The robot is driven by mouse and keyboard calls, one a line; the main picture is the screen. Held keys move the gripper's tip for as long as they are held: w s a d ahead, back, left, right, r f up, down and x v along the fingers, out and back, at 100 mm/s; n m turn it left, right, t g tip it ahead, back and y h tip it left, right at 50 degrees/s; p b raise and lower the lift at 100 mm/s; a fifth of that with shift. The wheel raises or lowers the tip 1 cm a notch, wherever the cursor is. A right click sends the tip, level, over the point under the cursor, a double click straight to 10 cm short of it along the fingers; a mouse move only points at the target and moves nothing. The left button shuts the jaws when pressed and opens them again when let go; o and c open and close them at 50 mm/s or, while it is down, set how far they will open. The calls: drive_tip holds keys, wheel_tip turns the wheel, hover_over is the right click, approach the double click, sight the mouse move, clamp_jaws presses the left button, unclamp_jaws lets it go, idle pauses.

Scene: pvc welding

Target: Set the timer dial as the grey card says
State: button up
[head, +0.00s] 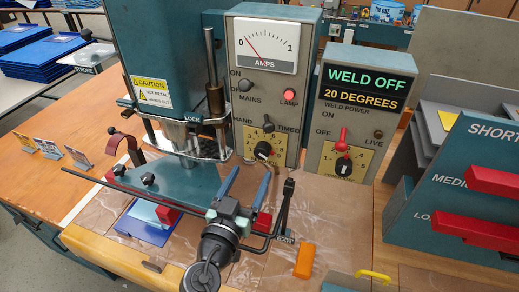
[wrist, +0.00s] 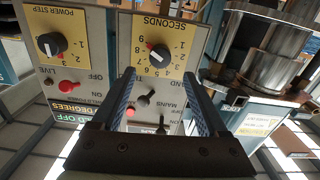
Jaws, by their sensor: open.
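The timer dial (head: 264,150) is a black knob on a yellow scale on the grey machine panel, below the HAND/TIMED switch. In the upside-down wrist view the dial (wrist: 158,54) sits on a plate marked SECONDS. A red mark on it points toward the picture's upper left, near the high numbers; the exact number is unclear. My gripper (head: 250,176) is open and empty, its blue fingers pointing up at the panel below the dial. In the wrist view my gripper (wrist: 158,74) has the dial just beyond and between its tips. Small cards (head: 50,148) stand on the left bench; their text is unreadable.
A POWER STEP knob (head: 343,167) and red switch (head: 342,140) are on the weld box to the right. The red lamp (head: 289,95) looks lit. The press head (head: 195,125) stands close left of the dial. An orange block (head: 305,260) lies on the bench.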

sight(260, 154)
drive_tip(key=p+x, duration=0.1)
drive_tip(key=x, duration=0.6)
drive_tip(key=shift+w+d, duration=0.1)
drive_tip(key=shift+w, duration=0.15)
drive_tip(key=shift+c, duration=0.4)
clamp_jaws()
